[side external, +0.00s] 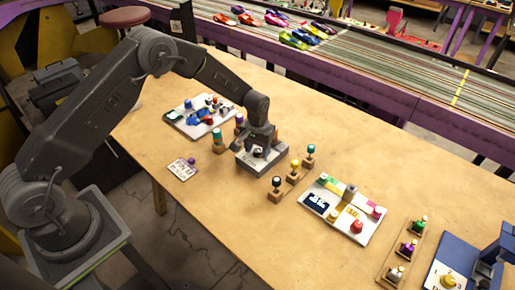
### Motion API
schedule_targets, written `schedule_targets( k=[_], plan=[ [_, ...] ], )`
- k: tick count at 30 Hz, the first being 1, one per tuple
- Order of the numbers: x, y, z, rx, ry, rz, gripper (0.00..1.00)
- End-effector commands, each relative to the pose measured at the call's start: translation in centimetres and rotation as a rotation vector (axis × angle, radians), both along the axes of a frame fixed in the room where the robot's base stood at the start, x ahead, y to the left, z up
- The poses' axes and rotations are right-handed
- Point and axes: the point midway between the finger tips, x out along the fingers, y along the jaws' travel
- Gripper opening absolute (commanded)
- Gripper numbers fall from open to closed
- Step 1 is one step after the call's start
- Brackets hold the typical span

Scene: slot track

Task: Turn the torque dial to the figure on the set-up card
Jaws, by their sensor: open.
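A grey box (246,163) stands on the wooden table below my gripper, with a small dark round knob (258,152) on its light top, which looks like the torque dial. My gripper (262,142) is open and points down just over the knob. I cannot tell whether its fingers are around the knob or above it. The dial's marks are too small to read and partly hidden. A small white card (183,169) with dark print lies on the table left of the box, with a purple knob at its top edge. Its print is too small to read.
A tray of blue and white parts (200,116) lies behind left. Pegs on wooden blocks (294,173) stand close right of the box, and a teal-topped one (218,141) on its left. A white board with coloured pieces (342,212) lies farther right. The table's front middle is clear.

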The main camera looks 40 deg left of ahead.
Motion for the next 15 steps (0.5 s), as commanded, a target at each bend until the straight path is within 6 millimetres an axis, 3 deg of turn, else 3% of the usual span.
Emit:
schedule_targets(
  k=[5,15],
  plan=[
    [0.1,0.0,1.7,0.0,-0.003,0.0,0.52],
    [0.1,0.0,9.0,0.0,-0.004,0.0,0.52]
  ],
)
